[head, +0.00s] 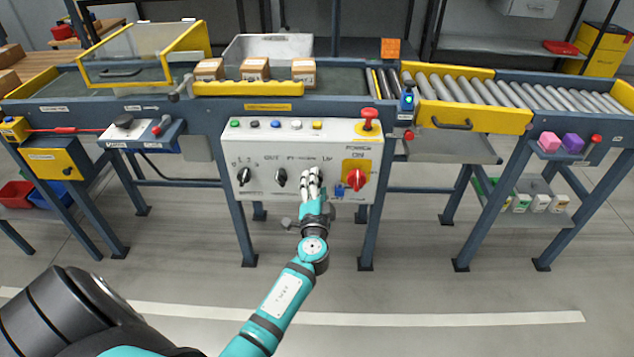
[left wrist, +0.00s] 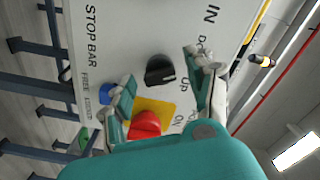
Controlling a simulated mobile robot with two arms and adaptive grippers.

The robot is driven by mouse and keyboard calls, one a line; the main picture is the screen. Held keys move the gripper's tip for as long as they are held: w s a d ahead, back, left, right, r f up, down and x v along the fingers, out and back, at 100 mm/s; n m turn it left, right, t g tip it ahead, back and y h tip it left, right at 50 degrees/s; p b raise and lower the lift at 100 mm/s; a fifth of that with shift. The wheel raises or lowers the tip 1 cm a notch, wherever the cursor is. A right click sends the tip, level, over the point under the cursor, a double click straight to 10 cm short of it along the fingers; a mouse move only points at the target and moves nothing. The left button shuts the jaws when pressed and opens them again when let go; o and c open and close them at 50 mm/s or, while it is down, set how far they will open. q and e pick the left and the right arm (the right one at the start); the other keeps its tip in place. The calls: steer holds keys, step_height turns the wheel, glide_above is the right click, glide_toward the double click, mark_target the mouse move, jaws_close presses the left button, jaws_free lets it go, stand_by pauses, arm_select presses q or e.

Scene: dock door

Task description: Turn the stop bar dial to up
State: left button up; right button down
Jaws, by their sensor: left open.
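The stop bar dial (left wrist: 160,70) is a black knob on the white control panel (head: 262,135). In the left wrist view, the STOP BAR lettering lies to its left, and a "Up" label lies to its right. I cannot tell clearly which way its pointer faces. In the head view my fingers hide it. My left gripper (head: 312,178) is open in front of the panel. In the left wrist view its fingers (left wrist: 160,78) stand on either side of the dial, and I see no clear contact.
A red rotary switch (head: 356,179) on a yellow plate sits right beside my gripper. Two black dials (head: 280,177) are to the left, and a red mushroom button (head: 369,116) tops the panel. A conveyor with boxes (head: 255,69) runs behind. The floor in front is open.

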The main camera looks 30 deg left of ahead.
arm_select(q)
steer(key=shift+w+a, duration=0.3)
steer(key=shift+w, duration=0.2)
jaws_close()
